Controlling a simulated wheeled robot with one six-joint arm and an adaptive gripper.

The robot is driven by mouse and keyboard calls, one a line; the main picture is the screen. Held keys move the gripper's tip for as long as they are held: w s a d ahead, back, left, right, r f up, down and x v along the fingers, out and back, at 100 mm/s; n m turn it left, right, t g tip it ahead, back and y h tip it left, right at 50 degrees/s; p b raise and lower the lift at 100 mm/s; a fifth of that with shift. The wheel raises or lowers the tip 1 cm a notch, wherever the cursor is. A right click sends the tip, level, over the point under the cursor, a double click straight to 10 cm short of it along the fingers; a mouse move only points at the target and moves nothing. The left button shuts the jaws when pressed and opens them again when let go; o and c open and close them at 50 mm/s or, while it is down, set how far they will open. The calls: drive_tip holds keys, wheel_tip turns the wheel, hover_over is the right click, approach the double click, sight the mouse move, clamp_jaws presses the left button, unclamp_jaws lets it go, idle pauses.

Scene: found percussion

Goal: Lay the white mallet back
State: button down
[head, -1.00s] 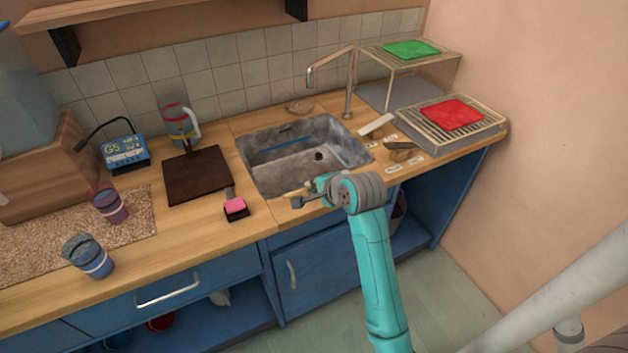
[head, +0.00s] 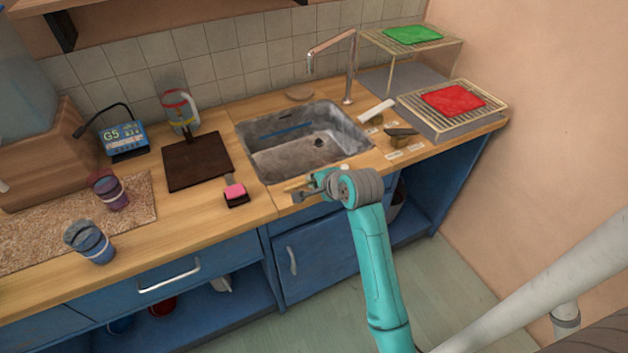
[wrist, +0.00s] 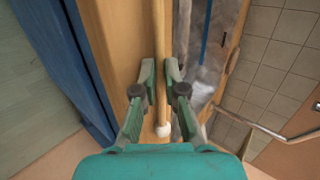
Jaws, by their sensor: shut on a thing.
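The white mallet (wrist: 161,28) has a pale wooden stick and a small white ball head. My gripper (wrist: 159,72) is shut on its stick in the wrist view. The white head lies past the fingers, nearer to the wrist camera. The stick runs along the wooden counter strip beside the sink. In the head view my gripper (head: 318,184) is over the front edge of the counter (head: 262,207), in front of the sink.
The grey sink (head: 272,165) is just behind the gripper. A pink block (head: 234,190) in a dark holder and a dark board (head: 190,166) are to the left. A white object (head: 376,111), a dark object (head: 401,132) and small labels (head: 393,155) lie right, near the rack with a red cloth (head: 452,100).

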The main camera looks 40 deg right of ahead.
drive_tip(key=shift+f, duration=0.3)
drive_tip(key=c, duration=1.2)
unclamp_jaws()
drive_tip(key=shift+s+r, duration=0.1)
drive_tip(key=shift+s+a+r, duration=0.1)
drive_tip(key=shift+s+r, duration=0.1)
drive_tip(key=shift+s, duration=0.05)
drive_tip(key=v, duration=1.1)
drive_tip(key=shift+r, duration=0.1)
